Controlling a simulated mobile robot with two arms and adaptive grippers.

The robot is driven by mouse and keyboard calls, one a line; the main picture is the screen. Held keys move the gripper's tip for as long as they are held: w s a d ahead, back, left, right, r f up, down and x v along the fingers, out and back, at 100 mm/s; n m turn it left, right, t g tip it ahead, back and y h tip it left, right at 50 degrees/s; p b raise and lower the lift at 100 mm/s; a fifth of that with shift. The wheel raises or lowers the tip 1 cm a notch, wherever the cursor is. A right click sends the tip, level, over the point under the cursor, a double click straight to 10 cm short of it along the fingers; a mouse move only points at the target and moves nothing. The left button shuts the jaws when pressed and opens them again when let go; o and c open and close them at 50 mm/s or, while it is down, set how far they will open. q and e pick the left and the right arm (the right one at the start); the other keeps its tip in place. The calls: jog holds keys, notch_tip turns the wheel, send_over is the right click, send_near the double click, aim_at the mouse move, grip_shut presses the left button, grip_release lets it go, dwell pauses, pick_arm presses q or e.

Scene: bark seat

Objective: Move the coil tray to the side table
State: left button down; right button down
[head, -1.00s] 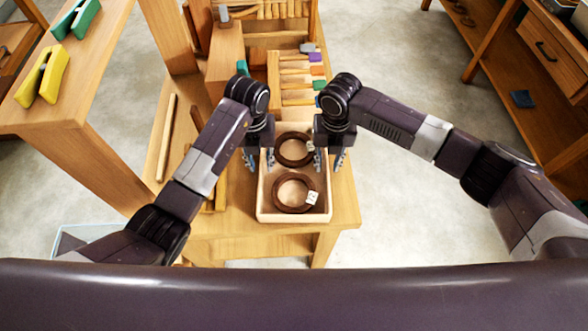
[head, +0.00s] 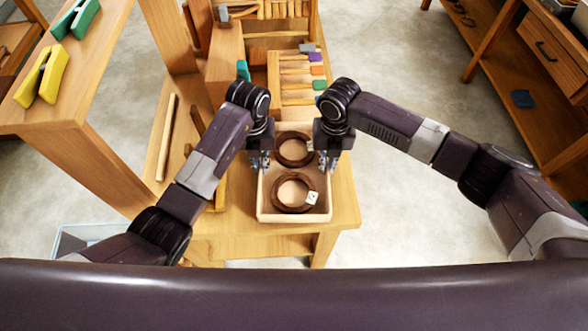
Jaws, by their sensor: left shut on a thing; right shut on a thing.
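The coil tray (head: 295,216) is a light wooden tray on the front end of a wooden bench. It holds two dark brown coils, a nearer one (head: 276,193) with a white tag (head: 312,198) and a farther one (head: 281,150). My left gripper (head: 259,163) is shut on the tray's left wall. My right gripper (head: 329,163) is shut on its right wall. The fingertips are small here and partly hidden by the wrists. I cannot tell whether the tray is touching the bench or slightly above it.
The wooden bench (head: 345,205) carries a rack of coloured-handled tools (head: 300,75) behind the tray. A wooden table at left holds a yellow block (head: 43,76) and a green block (head: 76,19). A shelf unit with a drawer (head: 550,50) stands at right. Open concrete floor lies between.

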pick_arm(q)
jog(key=shift+r, duration=0.25)
pick_arm(e)
jog(key=shift+r, duration=0.25)
